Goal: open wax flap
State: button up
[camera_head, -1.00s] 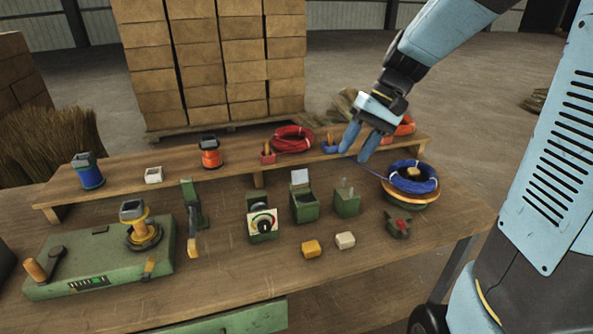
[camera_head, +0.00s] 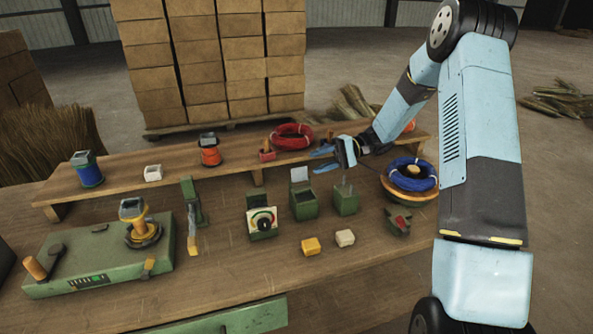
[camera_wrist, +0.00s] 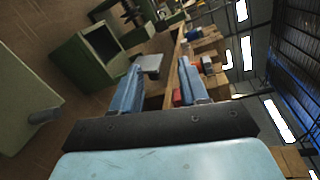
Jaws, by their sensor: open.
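A green box (camera_head: 304,205) with a dark opening stands mid-table in the head view; it also appears to show at upper left in the wrist view (camera_wrist: 78,65). A pale grey plate (camera_head: 299,175), which looks like the wax flap, stands up at the box's back edge. A grey plate (camera_wrist: 150,62) shows close to the left fingertip in the wrist view. My gripper (camera_head: 322,159) is open, its blue fingers pointing left, above and behind the box. In the wrist view, my gripper (camera_wrist: 160,68) has nothing clearly held. Whether a finger touches the plate, I cannot tell.
Beside the box are a dial unit (camera_head: 262,222) and a green block with pins (camera_head: 346,200). Yellow (camera_head: 311,246) and white (camera_head: 345,238) blocks lie in front. A raised shelf (camera_head: 110,186) with spools and a red coil (camera_head: 292,136) runs behind. A blue coil (camera_head: 412,177) sits at right.

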aim_at(297, 170)
jog(key=shift+w+a+f+m+t+y, duration=0.1)
jog(key=shift+a+f+y, duration=0.4)
jog(key=shift+a, duration=0.7)
jog(key=shift+w+a+f+m+t+y, duration=0.1)
jog(key=shift+a+f+y, duration=0.15)
jog(key=shift+a+f, duration=0.7)
jog(key=shift+w+a+f+m+t+y, duration=0.1)
jog(key=shift+a+f+y, duration=0.25)
jog(key=shift+a, duration=1.1)
jog(key=shift+c, duration=0.2)
grip_shut()
